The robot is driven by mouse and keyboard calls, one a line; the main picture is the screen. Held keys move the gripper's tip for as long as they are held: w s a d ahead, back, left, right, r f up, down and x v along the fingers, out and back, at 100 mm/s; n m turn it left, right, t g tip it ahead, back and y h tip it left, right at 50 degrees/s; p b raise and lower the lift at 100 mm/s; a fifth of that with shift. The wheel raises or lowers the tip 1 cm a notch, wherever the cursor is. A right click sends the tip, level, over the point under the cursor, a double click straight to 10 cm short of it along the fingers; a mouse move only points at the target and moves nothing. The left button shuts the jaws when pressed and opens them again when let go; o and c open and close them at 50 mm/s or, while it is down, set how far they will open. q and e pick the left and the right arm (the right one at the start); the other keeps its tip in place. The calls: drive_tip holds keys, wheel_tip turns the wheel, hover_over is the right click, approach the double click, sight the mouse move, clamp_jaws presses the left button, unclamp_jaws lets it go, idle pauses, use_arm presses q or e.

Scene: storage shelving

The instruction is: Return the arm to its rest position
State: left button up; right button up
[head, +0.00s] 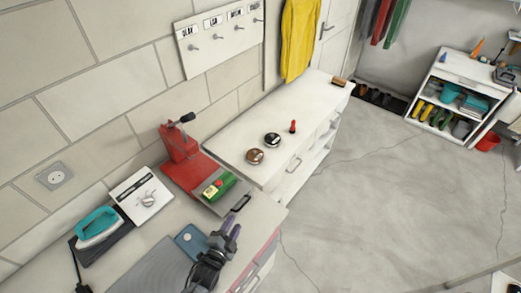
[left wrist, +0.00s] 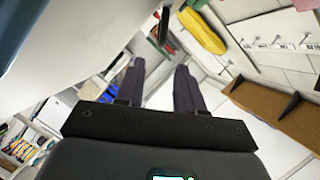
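My left gripper (head: 231,230) is at the bottom centre of the head view, above the front part of the near white counter (head: 262,222). Its two dark fingers point up and away from me. In the left wrist view the two fingers (left wrist: 158,88) stand apart with a clear gap and nothing between them, so it is open and empty. My right gripper is not seen in either view.
A red press (head: 180,150), a green-and-yellow item (head: 219,186), a white box with a knob (head: 142,196), a teal-handled iron (head: 97,225) and a blue flat item (head: 191,241) lie around the gripper. Open floor (head: 370,200) is to the right.

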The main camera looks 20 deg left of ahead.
use_arm(q)
drive_tip(key=shift+s+d+r+n+g, duration=0.1)
drive_tip(key=shift+s+d+n+g, duration=0.05)
drive_tip(key=shift+s+n+g, duration=0.2)
drive_tip(key=s+n+g, duration=0.1)
drive_tip(key=s, duration=0.1)
drive_tip(key=s+d+r+n+g, duration=0.1)
drive_tip(key=s+g, duration=0.1)
drive_tip(key=s+d+n+g+h, duration=0.1)
drive_tip(key=s+n+g, duration=0.1)
drive_tip(key=shift+s+d+r, duration=0.25)
drive_tip(key=shift+r, duration=0.05)
drive_tip(key=s+r+n+g, duration=0.2)
drive_tip(key=s+r+g, duration=0.1)
drive_tip(key=s, duration=0.4)
drive_tip(key=s+r+n+g, duration=0.2)
drive_tip(key=s+r+g, duration=0.1)
drive_tip(key=s, duration=0.4)
drive_tip(key=shift+d, duration=0.1)
